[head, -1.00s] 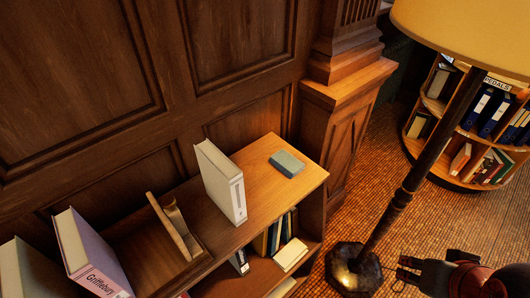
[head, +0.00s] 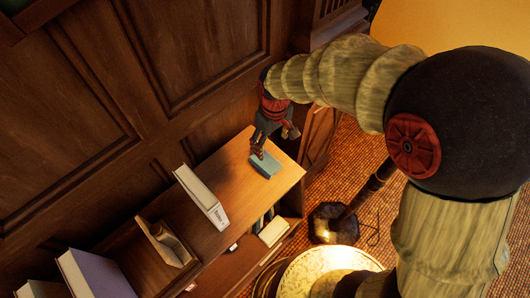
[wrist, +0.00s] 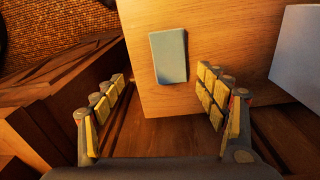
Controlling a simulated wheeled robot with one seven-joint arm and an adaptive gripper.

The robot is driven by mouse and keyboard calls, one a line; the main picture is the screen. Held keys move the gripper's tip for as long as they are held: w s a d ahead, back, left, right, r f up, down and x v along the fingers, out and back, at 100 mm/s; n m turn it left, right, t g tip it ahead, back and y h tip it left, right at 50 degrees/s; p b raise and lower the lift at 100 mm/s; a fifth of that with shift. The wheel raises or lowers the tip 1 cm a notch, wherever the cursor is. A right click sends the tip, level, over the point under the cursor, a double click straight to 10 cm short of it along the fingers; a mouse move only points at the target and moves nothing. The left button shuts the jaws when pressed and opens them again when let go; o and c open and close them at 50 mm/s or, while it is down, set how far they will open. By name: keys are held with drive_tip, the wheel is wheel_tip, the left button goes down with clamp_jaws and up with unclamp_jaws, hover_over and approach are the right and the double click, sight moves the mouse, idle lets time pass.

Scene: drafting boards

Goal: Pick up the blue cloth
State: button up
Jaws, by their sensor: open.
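The blue cloth (head: 265,165) is a small folded blue-grey block lying flat on top of the wooden bookshelf, near its right end. In the wrist view the cloth (wrist: 168,56) lies ahead of my gripper, between the lines of the two fingers and nearer the right one. My gripper (head: 258,150) is above the cloth in the head view, its fingertips overlapping the cloth's upper left part there. In the wrist view my gripper (wrist: 162,82) is open with its padded fingers wide apart and nothing between them. I cannot tell whether the fingertips touch the cloth.
A white book (head: 201,197) stands upright on the shelf top (head: 232,166), left of the cloth. A wooden holder (head: 162,243) and a purple-grey book (head: 95,274) are farther left. The panelled wall (head: 130,80) rises behind. A lamp base (head: 333,223) stands on the floor at right.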

sight(265, 160)
drive_tip(key=a+f, duration=0.1)
drive_tip(key=a+f+n+p, duration=0.1)
drive_tip(key=a, duration=0.1)
drive_tip(key=shift+s+f+g, duration=0.1)
drive_tip(key=shift+f+g, duration=0.15)
drive_tip(key=shift+g, duration=0.05)
drive_tip(key=shift+f, duration=1.3)
drive_tip(key=f, duration=0.2)
drive_tip(key=d+f, duration=0.1)
drive_tip(key=f, duration=0.1)
drive_tip(key=shift+f, duration=0.6)
drive_tip(key=shift+c, duration=1.4)
drive_tip(key=c, duration=0.7)
drive_tip(key=shift+c, duration=0.9)
